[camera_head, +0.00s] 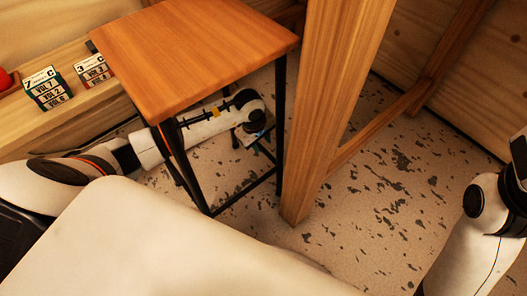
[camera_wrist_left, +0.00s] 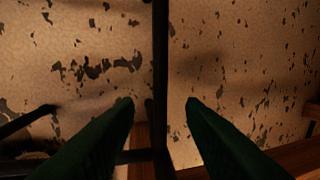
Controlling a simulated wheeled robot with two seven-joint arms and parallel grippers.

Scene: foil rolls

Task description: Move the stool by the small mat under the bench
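The stool (camera_head: 195,50) stands upright on the speckled floor, with an orange-brown wooden seat and thin black legs and rungs. My left arm reaches under its seat, between the legs. My left gripper (camera_head: 257,138) is low inside the leg frame, partly hidden. In the left wrist view its green fingertips (camera_wrist_left: 160,104) are apart, with a black stool bar (camera_wrist_left: 160,60) running between them in the picture. I cannot tell whether they touch it. My right gripper is out of view; only the right arm shows at the right edge. I cannot make out a mat or identify the bench.
A thick wooden post (camera_head: 325,110) with a slanting brace (camera_head: 385,122) stands close to the stool's right side. A wooden ledge (camera_head: 85,112) at left holds block-like volumes (camera_head: 47,88) and a red round thing (camera_head: 4,79). Floor right of the post (camera_head: 385,215) is clear.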

